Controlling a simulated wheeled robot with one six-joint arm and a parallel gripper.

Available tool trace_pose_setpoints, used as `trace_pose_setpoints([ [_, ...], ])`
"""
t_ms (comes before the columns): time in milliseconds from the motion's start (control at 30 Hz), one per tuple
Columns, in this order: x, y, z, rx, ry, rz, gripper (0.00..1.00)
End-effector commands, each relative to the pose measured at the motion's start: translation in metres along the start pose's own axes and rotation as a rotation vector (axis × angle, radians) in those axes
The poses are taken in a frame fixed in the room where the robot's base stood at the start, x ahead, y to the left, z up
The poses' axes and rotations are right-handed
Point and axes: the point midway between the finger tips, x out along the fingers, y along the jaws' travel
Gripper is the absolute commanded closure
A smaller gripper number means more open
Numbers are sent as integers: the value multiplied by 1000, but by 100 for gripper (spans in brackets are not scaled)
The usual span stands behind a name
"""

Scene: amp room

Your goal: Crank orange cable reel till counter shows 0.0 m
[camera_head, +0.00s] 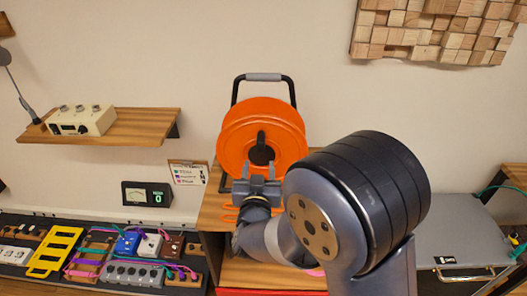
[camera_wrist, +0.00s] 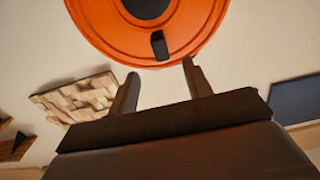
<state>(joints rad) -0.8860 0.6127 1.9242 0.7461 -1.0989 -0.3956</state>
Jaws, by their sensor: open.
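The orange cable reel (camera_head: 236,130) stands upright in a black frame with a grey top grip, on a wooden cabinet by the wall. Its dark hub and crank (camera_head: 261,150) face me. In the wrist view the reel (camera_wrist: 95,25) fills the top, with a short black crank knob (camera_wrist: 159,45) near its lower rim. My gripper (camera_head: 258,172) is in front of the reel's lower part. Its two fingers (camera_wrist: 160,72) are apart and empty, below the knob, one to each side of it. I cannot make out a metre counter on the reel.
A small black meter box (camera_head: 147,194) with a green 0 stands left of the cabinet. A pedal board (camera_head: 120,272) lies lower left. A shelf (camera_head: 140,124) holds a cream box (camera_head: 80,120). A grey case (camera_head: 460,235) is at right. Wooden blocks (camera_head: 430,30) hang above.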

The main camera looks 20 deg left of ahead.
Motion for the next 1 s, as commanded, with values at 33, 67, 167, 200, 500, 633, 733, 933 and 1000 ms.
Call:
trace_pose_setpoints([
  [33,1,-1,-1,-1,3,1,53],
  [67,2,-1,-1,-1,4,2,53],
  [167,9,0,0,-1,3,3,53],
  [200,13,0,-1,-1,3,3,53],
  [500,48,1,-2,-1,2,3,53],
  [633,64,0,-2,-1,2,2,53],
  [733,76,0,2,0,3,3,53],
  [933,98,0,2,1,3,2,53],
  [1000,104,0,1,0,3,3,53],
])
